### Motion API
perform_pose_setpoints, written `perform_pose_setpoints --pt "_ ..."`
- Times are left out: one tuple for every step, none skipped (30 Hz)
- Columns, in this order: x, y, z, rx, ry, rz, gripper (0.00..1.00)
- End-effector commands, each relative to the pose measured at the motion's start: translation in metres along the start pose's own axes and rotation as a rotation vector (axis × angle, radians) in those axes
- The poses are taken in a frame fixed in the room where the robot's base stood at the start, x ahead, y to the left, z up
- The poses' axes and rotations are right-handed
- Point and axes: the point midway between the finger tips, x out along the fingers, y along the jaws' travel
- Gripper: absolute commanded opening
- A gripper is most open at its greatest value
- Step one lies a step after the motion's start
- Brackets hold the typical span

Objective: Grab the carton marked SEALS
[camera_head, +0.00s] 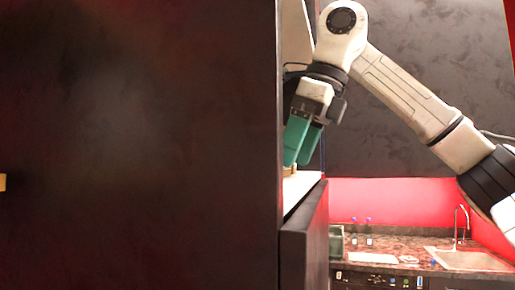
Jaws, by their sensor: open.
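I cannot make out a carton marked SEALS in this view. My gripper (300,154) has green fingers that point down, above a narrow white shelf surface (301,190) beside a large dark panel (140,140). Its jaws are open, and I see nothing held between them. A small pale yellowish bit shows just below the fingertips, too small to identify. The panel hides whatever lies to the left of the gripper.
A lower dark panel (304,238) stands below the white surface. At the right are a speckled counter with a sink (468,259), a tap (461,222) and small bottles (368,230). A dark wall (425,140) rises behind my arm.

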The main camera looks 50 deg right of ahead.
Motion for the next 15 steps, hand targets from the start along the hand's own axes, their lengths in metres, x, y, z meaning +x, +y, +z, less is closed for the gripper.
perform_pose_setpoints --pt "0.001 0.001 0.010 -0.003 0.002 0.002 0.96" --pt "0.002 0.001 0.015 -0.003 0.002 0.002 0.96" --pt "0.005 0.001 0.021 -0.004 0.001 0.003 0.96" --pt "0.006 0.001 0.026 -0.003 0.001 0.003 0.96" --pt "0.009 0.001 0.030 -0.004 0.001 0.002 0.96" --pt "0.011 0.001 0.034 -0.003 0.001 0.002 0.96" --pt "0.015 0.000 0.033 -0.002 0.002 0.003 0.96" --pt "0.018 0.000 0.032 -0.001 0.002 0.003 0.96" --pt "0.021 0.000 0.031 -0.001 0.002 0.002 0.96" --pt "0.022 0.000 0.031 0.000 0.002 0.002 0.96" --pt "0.024 0.000 0.031 0.000 0.001 0.002 0.96" --pt "0.025 0.000 0.031 0.001 0.001 0.001 0.96" --pt "0.025 0.000 0.031 0.001 0.001 0.001 0.96" --pt "0.025 0.000 0.031 0.001 0.001 0.000 0.96" --pt "0.025 0.000 0.031 0.001 0.001 0.000 0.96"
